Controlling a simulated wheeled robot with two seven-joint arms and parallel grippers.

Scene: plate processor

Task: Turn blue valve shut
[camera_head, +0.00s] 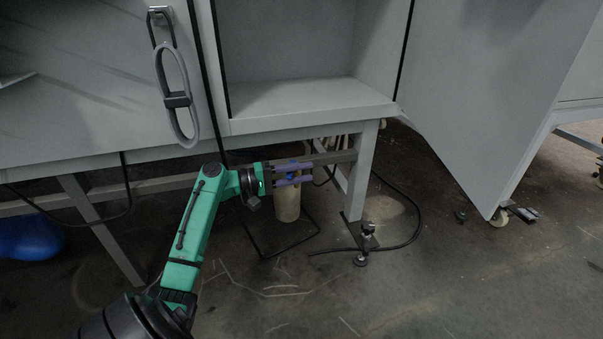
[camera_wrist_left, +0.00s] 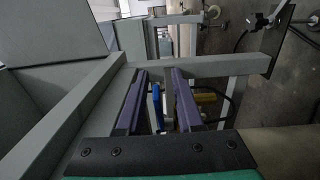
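My left gripper (camera_head: 310,172) reaches from the left under the cabinet, its two purple fingers spread apart. A small blue part, which looks like the blue valve handle (camera_head: 292,162), shows at the fingers above a pale cylinder (camera_head: 287,204). In the left wrist view the blue handle (camera_wrist_left: 157,104) is a narrow upright strip between the open fingers (camera_wrist_left: 160,74), with gaps visible beside it. Brass-coloured fittings (camera_wrist_left: 205,98) lie just right of the right finger. The fingers partly hide the valve body. My right gripper is in neither view.
The grey cabinet (camera_head: 310,98) stands right above the gripper. Its frame rail (camera_head: 335,157) and leg (camera_head: 362,175) are close beyond the fingertips. An open door (camera_head: 480,90) is at the right. A black hose (camera_head: 415,215) lies on the floor. A blue object (camera_head: 28,238) sits far left.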

